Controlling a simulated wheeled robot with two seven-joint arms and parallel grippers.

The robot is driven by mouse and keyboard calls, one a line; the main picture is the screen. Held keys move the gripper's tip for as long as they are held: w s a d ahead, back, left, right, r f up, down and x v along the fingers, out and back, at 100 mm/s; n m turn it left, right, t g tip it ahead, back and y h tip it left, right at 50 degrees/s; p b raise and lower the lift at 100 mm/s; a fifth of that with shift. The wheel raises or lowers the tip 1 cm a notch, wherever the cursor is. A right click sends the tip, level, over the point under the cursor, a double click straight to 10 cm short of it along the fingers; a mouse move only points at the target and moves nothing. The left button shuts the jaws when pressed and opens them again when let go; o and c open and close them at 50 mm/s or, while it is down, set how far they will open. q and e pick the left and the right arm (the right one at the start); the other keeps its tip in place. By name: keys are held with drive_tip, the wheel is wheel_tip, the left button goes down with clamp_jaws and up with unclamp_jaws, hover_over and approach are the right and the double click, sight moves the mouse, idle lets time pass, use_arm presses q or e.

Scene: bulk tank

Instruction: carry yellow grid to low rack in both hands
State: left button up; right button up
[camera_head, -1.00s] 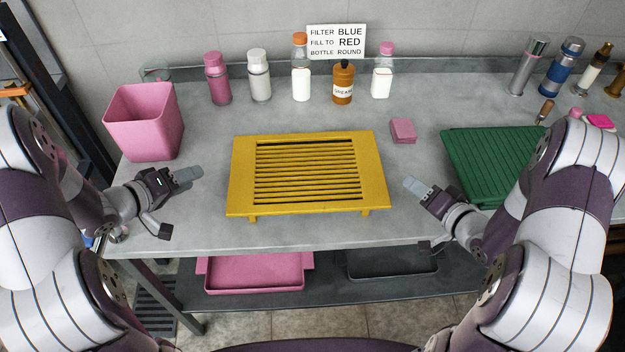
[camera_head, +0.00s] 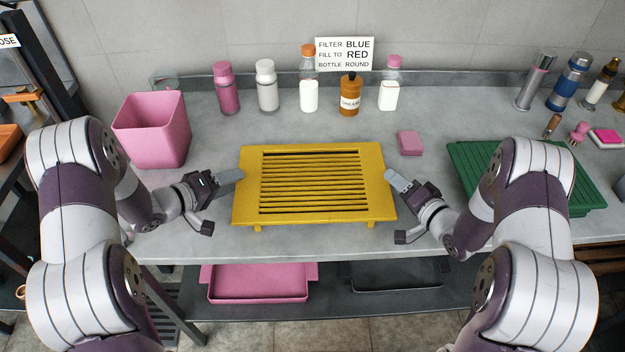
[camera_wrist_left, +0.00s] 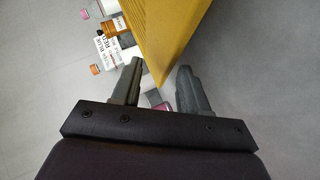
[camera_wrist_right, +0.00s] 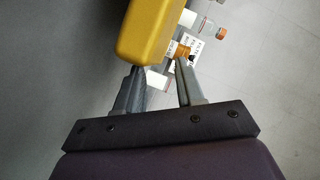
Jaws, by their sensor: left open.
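The yellow grid (camera_head: 247,205) stands on short feet on the grey table, its slats running left to right. My left gripper (camera_head: 238,176) is open at the grid's left edge; the left wrist view shows the grid's edge (camera_wrist_left: 165,40) just ahead of and between the spread fingers. My right gripper (camera_head: 390,174) is at the grid's right edge, fingers apart; in the right wrist view the grid's end (camera_wrist_right: 148,35) lies at the fingertips, nearer the left finger. I cannot tell whether they touch. A low dark shelf (camera_head: 333,302) runs under the table; no other low rack is clear.
A pink bin (camera_head: 150,130) stands left on the table, several bottles (camera_head: 267,88) and a sign (camera_head: 344,54) at the back. A pink block (camera_head: 409,143) and a green ridged board (camera_head: 478,165) lie right. A pink tray (camera_head: 258,284) and a dark tray (camera_head: 397,272) sit below.

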use_arm(q)
drive_tip(key=shift+x, duration=1.7)
use_arm(e)
drive_tip(key=shift+x, duration=1.65)
use_arm(q)
clamp_jaws()
use_arm(e)
clamp_jaws()
